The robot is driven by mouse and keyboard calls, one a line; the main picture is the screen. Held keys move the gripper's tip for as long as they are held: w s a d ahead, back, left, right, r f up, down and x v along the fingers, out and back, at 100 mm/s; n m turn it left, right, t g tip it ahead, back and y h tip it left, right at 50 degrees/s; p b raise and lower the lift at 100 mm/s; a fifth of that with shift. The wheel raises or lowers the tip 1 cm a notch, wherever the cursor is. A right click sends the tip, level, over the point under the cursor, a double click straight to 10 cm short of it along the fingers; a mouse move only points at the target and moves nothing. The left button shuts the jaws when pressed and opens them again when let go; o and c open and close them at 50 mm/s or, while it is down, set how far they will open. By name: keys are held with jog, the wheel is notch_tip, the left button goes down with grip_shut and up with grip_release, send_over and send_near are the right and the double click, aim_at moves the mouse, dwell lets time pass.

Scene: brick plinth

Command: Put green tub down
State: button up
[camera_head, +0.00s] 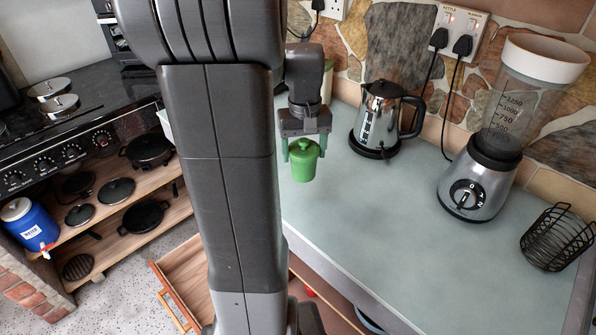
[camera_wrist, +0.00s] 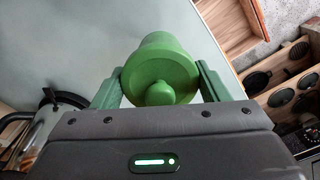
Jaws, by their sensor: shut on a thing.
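The green tub (camera_head: 303,164) has a lid with a round knob and hangs or stands upright at the left part of the pale countertop (camera_head: 375,215). My gripper (camera_head: 303,150) is shut on it, one finger on each side near its upper part. In the wrist view the tub (camera_wrist: 162,66) sits between the two green fingers of my gripper (camera_wrist: 160,85), with its lid knob facing the camera. I cannot tell whether the tub's base touches the countertop.
A kettle (camera_head: 379,117) stands just right of the tub at the back. A blender (camera_head: 484,175) and a black wire basket (camera_head: 556,238) stand farther right. The middle and front of the countertop are clear. An open drawer (camera_head: 185,275) sticks out below at the left.

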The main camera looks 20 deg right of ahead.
jog(key=shift+w+d+f, duration=0.1)
jog(key=shift+w, duration=0.15)
notch_tip(320, 180, down, 10)
jog(key=shift+r+p, duration=0.1)
jog(key=shift+p, duration=0.3)
jog(key=o, duration=1)
jog(key=shift+c, duration=0.2)
